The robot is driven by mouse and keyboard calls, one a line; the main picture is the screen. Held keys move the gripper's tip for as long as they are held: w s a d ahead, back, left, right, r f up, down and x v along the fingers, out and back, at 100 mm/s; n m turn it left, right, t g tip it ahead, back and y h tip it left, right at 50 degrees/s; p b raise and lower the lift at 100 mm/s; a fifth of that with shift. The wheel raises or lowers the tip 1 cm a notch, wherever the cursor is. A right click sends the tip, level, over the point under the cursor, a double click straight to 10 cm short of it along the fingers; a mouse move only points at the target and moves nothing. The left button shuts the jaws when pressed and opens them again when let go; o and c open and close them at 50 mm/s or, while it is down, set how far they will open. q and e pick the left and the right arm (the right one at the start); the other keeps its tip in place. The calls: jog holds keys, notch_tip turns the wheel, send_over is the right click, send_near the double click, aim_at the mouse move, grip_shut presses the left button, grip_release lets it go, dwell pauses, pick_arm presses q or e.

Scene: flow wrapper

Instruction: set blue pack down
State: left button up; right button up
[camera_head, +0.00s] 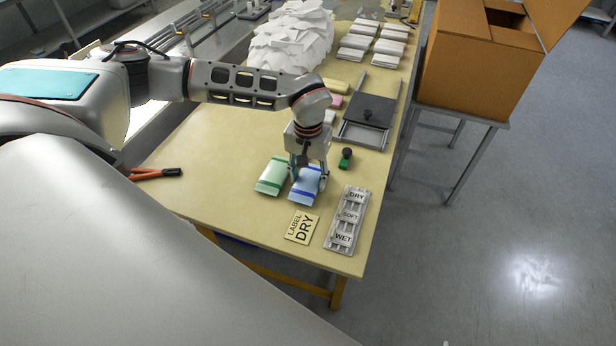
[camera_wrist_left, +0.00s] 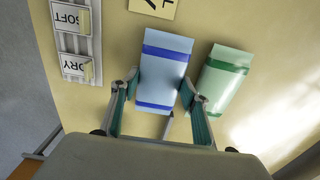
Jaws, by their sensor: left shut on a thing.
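The blue pack (camera_head: 305,188) is pale blue with darker blue bands. It is at the front of the yellow table, beside the green pack (camera_head: 273,176). My left gripper (camera_head: 308,180) comes down over the blue pack and is shut on its sides. In the left wrist view the blue pack (camera_wrist_left: 164,75) sits between the two fingers of my left gripper (camera_wrist_left: 158,92), with the green pack (camera_wrist_left: 222,82) just to its right. Whether the blue pack touches the table or hangs slightly above it I cannot tell. My right gripper is not in view.
A "LABEL DRY" card (camera_head: 301,226) and a rack marked DRY, SOFT, WET (camera_head: 346,220) lie in front and to the right. A green and black stamp-like tool (camera_head: 346,158) stands behind. Orange-handled pliers (camera_head: 156,173) lie left. A cardboard box (camera_head: 478,60) stands beyond the table's right edge.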

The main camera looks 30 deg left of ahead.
aim_at(308, 180)
pick_arm(q)
jog(key=o, duration=0.8)
jog(key=shift+f, duration=0.15)
notch_tip(308, 180, up, 12)
jog(key=shift+r, duration=0.2)
jog(key=shift+f, duration=0.1)
notch_tip(308, 180, down, 12)
jog(key=shift+r, duration=0.15)
jog(key=shift+w+r, duration=0.1)
jog(key=shift+r, duration=1.75)
